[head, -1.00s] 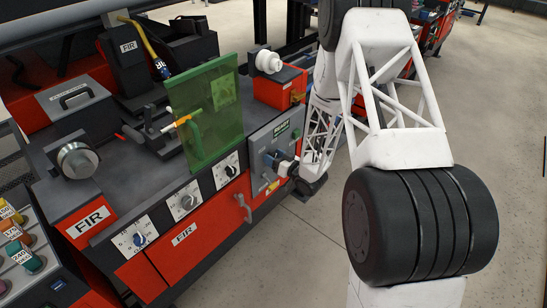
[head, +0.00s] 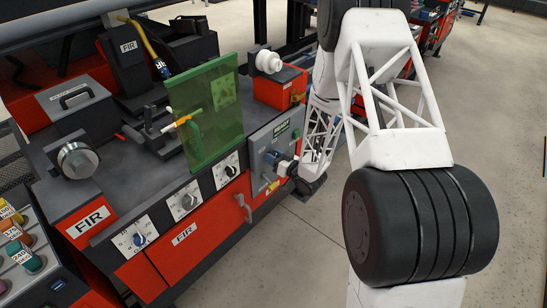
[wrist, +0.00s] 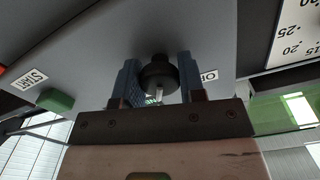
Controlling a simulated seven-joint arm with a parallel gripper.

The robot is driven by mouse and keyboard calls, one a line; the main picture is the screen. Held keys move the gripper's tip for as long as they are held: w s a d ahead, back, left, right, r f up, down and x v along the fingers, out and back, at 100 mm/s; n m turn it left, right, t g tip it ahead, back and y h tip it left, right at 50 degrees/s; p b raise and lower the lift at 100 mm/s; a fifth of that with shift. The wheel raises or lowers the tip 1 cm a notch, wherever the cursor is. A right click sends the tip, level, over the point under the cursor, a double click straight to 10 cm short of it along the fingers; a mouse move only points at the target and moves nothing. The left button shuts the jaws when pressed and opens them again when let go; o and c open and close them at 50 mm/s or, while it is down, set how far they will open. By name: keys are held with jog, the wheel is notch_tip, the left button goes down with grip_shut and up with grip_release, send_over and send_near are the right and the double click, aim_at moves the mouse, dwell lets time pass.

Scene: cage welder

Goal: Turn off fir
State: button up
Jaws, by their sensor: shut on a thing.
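The red and grey FIR machine (head: 192,232) stands at the left in the head view. My gripper (head: 270,157) is at the grey control panel (head: 286,137) on its right end. In the wrist view my gripper (wrist: 159,84) has its two blue fingers on either side of a round dark knob (wrist: 158,72) and is shut on it. A label (wrist: 209,76) beside the right finger begins with "OF", partly hidden. A green button (wrist: 55,100) with a START label (wrist: 30,79) is to the left. In the head view my gripper hides the knob.
A green translucent screen (head: 211,115) stands left of the panel. Dials line the machine's front, with a handle (head: 243,207) below them. A white dial plate (wrist: 297,32) is at upper right in the wrist view. Open floor (head: 330,225) lies right of the machine.

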jog(key=shift+n, duration=0.4)
jog(key=n, duration=1.1)
dwell(0.4)
jog(key=o, duration=0.9)
jog(key=shift+o, duration=0.2)
jog(key=shift+s+d, duration=0.1)
jog(key=v, duration=0.7)
jog(key=shift+s+d, duration=0.2)
jog(key=shift+s, duration=0.05)
jog(key=shift+r, duration=0.1)
